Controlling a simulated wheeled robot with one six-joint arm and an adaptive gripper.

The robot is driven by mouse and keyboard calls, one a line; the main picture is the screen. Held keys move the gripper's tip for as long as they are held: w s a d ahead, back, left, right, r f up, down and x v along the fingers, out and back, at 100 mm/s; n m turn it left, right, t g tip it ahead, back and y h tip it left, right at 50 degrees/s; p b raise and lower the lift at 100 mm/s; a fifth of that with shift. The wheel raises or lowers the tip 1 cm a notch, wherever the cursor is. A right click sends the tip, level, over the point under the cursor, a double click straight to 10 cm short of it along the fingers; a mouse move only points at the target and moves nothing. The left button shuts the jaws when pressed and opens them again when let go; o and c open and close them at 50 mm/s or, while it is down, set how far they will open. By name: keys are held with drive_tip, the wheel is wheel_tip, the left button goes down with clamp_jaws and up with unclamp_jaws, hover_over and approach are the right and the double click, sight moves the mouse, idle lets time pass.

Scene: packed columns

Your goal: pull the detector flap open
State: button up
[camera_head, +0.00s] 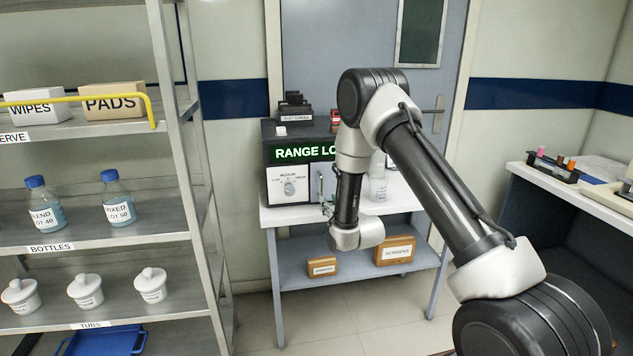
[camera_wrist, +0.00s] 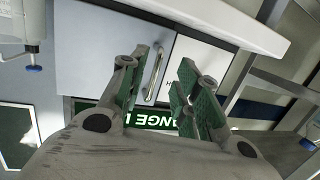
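The detector (camera_head: 291,154) is a dark box with a lit green "RANGE LO..." sign and a white dial panel, standing on a white table. Its grey flap (camera_wrist: 95,45) fills the upper left of the wrist view and looks closed. An upright metal bar handle (camera_wrist: 155,75) sits near the flap's edge beside the white panel; it also shows in the head view (camera_head: 320,185). My gripper (camera_wrist: 163,65) is open, its green-padded fingers on either side of the handle in the wrist view. I see no contact; the depth between them is unclear. My arm hides part of the flap in the head view.
A bottle (camera_head: 378,188) stands on the table (camera_head: 400,197) right of the detector. Wooden boxes (camera_head: 395,251) lie on the lower shelf. A metal rack (camera_head: 150,217) with bottles and tubs stands at left, a counter (camera_head: 570,185) at right. Floor between is open.

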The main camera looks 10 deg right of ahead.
sight(321, 185)
drive_tip(key=shift+t, duration=0.8)
drive_tip(key=w+r, duration=0.1)
drive_tip(key=w, duration=0.1)
drive_tip(key=w+a+r, duration=0.1)
drive_tip(key=w, duration=0.2)
drive_tip(key=w+r, duration=0.1)
drive_tip(key=w, duration=0.1)
drive_tip(key=shift+w+a+r, duration=0.3)
drive_tip(key=shift+w+r, duration=0.1)
clamp_jaws()
